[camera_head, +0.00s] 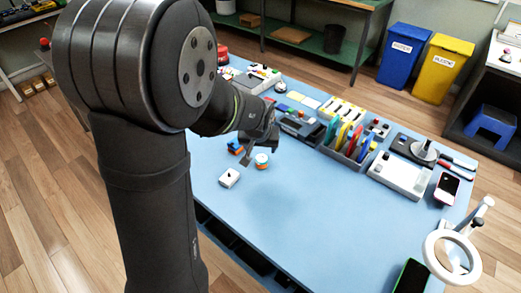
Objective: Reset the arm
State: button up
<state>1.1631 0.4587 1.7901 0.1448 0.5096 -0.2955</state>
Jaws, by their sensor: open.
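My arm fills the left of the head view, bent at the elbow and reaching over the blue table. My gripper (247,156) is over the table's back left part, small and partly hidden by its own wrist. It is open, and I see nothing held in it. A small blue-topped white round item (261,161) and an orange and blue item (235,147) are close to the fingers. I cannot tell whether the fingers touch them. A small white box with a dark knob (229,178) stands nearer, just in front of the gripper.
The blue table (290,225) is bare at its middle front. Blue (402,57) and yellow (441,70) bins stand behind.

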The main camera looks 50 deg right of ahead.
aim_at(261, 159)
jog(key=shift+r, duration=0.15)
jog(key=x, duration=1.2)
jog(key=shift+s, duration=0.1)
jog(key=shift+a, duration=0.1)
dwell(0.4)
